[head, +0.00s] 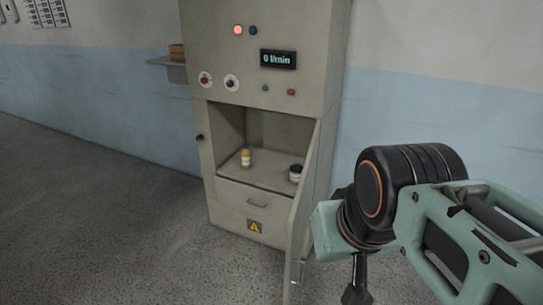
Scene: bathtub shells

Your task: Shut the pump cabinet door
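The pump cabinet (222,132) is a grey-beige upright unit against the wall. Its door (302,215) stands open at the right of the opening, swung out toward me and seen nearly edge-on. A small light fitting (298,271) shows low on the door.
A small wall shelf (166,62) holds a brown box (177,52) at the left. The speckled floor (90,215) left of the cabinet is clear.

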